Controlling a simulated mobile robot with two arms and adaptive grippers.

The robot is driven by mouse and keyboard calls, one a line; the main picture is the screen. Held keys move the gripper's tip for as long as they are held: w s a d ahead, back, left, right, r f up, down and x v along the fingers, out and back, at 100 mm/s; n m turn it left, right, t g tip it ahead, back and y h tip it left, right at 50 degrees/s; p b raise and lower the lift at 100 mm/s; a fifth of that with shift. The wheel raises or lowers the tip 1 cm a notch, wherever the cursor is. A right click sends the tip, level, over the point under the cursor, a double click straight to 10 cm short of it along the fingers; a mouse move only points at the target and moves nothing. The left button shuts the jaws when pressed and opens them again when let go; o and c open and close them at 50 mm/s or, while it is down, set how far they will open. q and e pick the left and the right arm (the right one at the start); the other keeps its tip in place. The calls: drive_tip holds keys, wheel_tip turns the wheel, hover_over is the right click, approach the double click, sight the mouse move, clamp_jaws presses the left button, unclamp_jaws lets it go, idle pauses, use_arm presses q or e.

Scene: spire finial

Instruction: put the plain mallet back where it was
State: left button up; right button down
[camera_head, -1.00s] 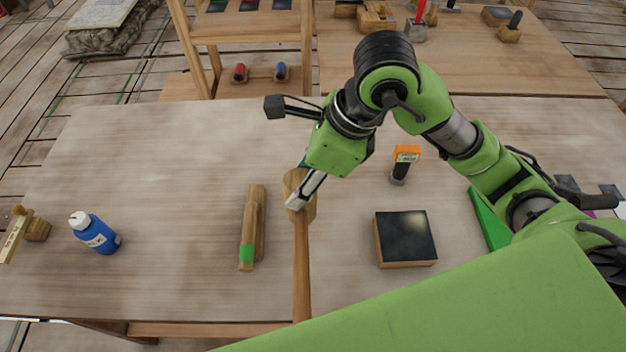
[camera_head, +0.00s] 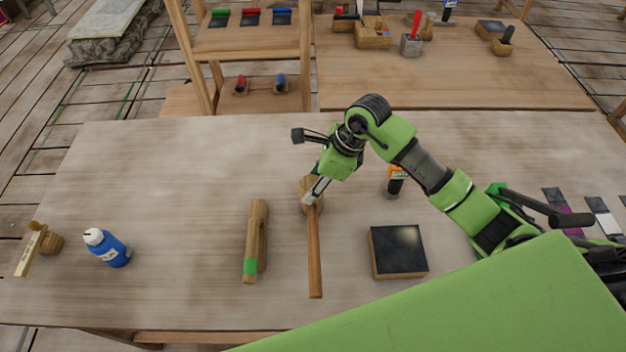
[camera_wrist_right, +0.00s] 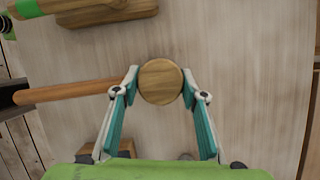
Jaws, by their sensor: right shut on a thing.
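The plain mallet (camera_head: 315,250) has a pale wooden head and a browner handle that points toward the near table edge. My right gripper (camera_head: 312,194) is shut on its head. In the right wrist view the round end of the mallet head (camera_wrist_right: 160,82) sits between the two fingers (camera_wrist_right: 160,95), and the handle runs out to the left. The mallet is over the worktable (camera_head: 180,190); I cannot tell whether it touches the top. A wooden tool with a green band (camera_head: 256,240) lies just left of it, apart. My left gripper is not in view.
A black-topped block (camera_head: 398,251) sits right of the handle, and an orange-and-black item (camera_head: 394,182) stands behind it, close to my right arm. A shelf (camera_head: 245,45) stands behind. The table's back left is clear.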

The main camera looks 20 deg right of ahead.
drive_tip(key=shift+f, duration=0.15)
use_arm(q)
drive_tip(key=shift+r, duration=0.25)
use_arm(e)
drive_tip(key=shift+f, duration=0.1)
drive_tip(key=shift+f, duration=0.15)
drive_tip(key=c, duration=1.3)
unclamp_jaws()
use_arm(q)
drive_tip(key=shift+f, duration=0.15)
use_arm(e)
drive_tip(key=shift+o, duration=0.2)
